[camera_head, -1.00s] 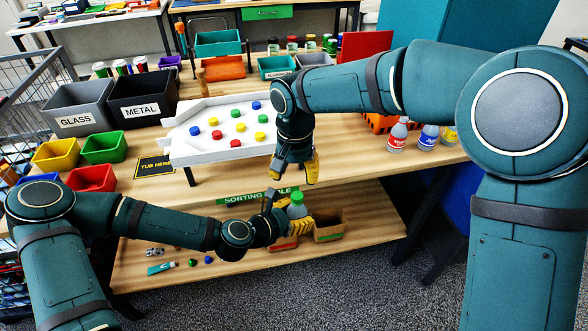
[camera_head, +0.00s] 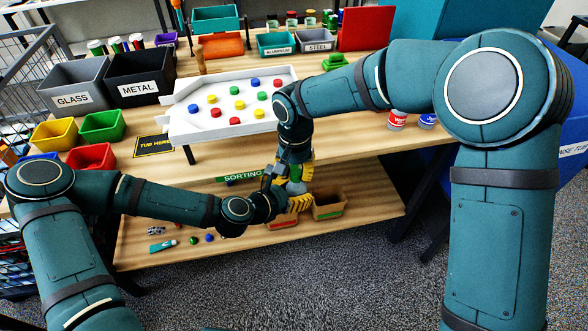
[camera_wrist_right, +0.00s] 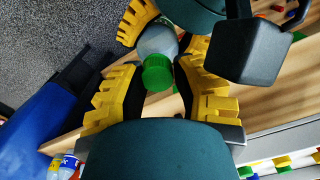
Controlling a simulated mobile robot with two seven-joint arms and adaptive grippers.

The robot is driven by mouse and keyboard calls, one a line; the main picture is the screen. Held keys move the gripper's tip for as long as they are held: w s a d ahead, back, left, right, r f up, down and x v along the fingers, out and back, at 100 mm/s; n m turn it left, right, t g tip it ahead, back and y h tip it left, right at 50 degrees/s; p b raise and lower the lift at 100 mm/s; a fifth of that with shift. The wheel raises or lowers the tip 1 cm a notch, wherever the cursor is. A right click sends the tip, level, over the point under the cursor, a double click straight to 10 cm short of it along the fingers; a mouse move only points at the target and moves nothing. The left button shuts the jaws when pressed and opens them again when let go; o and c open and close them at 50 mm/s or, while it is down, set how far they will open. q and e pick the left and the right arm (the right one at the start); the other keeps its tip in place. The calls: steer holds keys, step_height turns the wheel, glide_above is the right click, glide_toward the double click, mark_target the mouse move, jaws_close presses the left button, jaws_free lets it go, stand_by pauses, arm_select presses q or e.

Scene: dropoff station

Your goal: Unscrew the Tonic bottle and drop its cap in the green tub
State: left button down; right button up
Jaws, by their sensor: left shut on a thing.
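My left gripper (camera_head: 292,198) is shut on the bottle (camera_head: 296,187), in front of the table's edge and above the lower shelf. In the right wrist view the bottle (camera_wrist_right: 158,42) is pale and clear, with a green cap (camera_wrist_right: 157,73) facing the camera; its label cannot be read. My right gripper (camera_wrist_right: 157,95) is open, its yellow fingers on either side of the cap with gaps showing. The green tub (camera_head: 102,126) stands on the table at the left.
Yellow (camera_head: 54,134) and red (camera_head: 91,158) tubs stand by the green one. A "TUB HERE" mat (camera_head: 154,146) lies bare to their right. A white tray (camera_head: 190,131) with coloured caps is behind my grippers. Other bottles (camera_head: 397,120) stand at the right.

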steer(key=shift+a, duration=0.2)
jaws_close()
steer(key=shift+s, duration=0.1)
steer(key=o, duration=0.7)
jaws_free()
steer(key=shift+c, duration=0.2)
steer(key=shift+r, duration=0.1)
